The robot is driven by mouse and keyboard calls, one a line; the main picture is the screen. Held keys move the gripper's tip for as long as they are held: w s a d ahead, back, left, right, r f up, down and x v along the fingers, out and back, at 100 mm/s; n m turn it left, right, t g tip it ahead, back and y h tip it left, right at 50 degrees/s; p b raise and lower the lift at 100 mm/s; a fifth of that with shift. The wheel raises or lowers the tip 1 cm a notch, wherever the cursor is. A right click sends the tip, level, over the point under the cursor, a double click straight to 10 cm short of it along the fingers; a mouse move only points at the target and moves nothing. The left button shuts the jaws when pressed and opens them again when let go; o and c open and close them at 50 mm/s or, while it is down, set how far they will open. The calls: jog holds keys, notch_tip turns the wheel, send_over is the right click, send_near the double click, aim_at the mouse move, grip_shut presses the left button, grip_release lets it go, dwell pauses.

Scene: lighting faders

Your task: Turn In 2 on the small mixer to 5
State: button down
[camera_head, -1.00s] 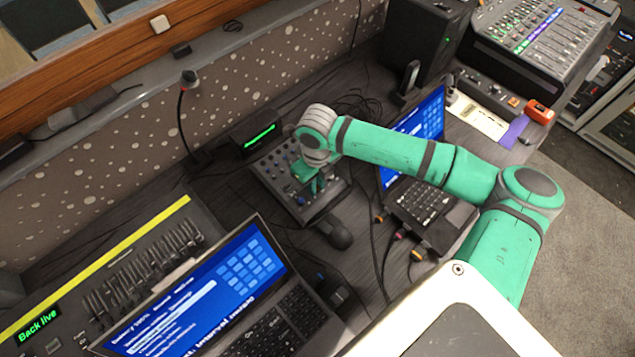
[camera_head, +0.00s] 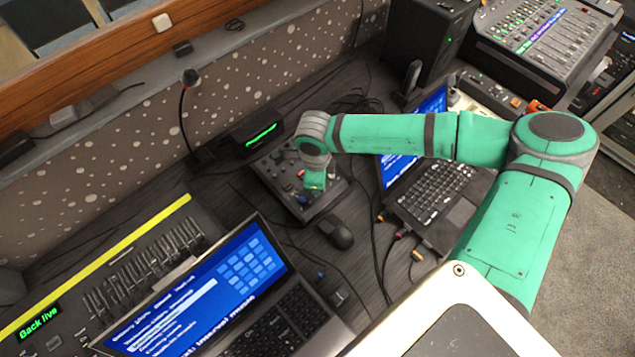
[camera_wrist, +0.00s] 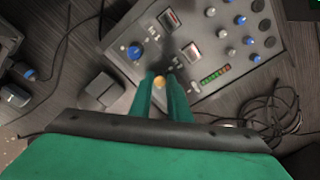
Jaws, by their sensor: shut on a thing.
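The small mixer (camera_head: 268,172) is a grey box on the desk, partly covered by my arm in the head view. In the wrist view the small mixer (camera_wrist: 215,90) shows rows of white and blue knobs, red-lit windows and a green-red level meter. My gripper (camera_head: 314,186) is over the mixer. In the wrist view my gripper (camera_wrist: 161,82) has its green fingers close together around a small yellowish knob (camera_wrist: 159,82) near the mixer's edge. The label for In 2 and its setting are too small to read.
A black mouse (camera_head: 336,232) lies just in front of the mixer. An open laptop (camera_head: 432,190) stands to the right, another laptop (camera_head: 200,300) at the lower left. A gooseneck microphone (camera_head: 184,110) rises behind. Cables run over the desk.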

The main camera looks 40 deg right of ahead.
jog(key=shift+w+r, duration=0.1)
jog(key=shift+w, duration=0.1)
dwell(0.4)
jog(key=c, duration=1.7)
grip_release()
jog(key=shift+o, duration=0.2)
jog(key=shift+s, duration=0.1)
notch_tip(320, 180, up, 11)
jog(key=shift+s+a+f, duration=0.2)
jog(key=shift+s+a, duration=0.05)
jog(key=shift+s, duration=0.05)
jog(key=shift+w, duration=0.1)
jog(key=shift+s+d, duration=0.1)
jog(key=shift+s, duration=0.1)
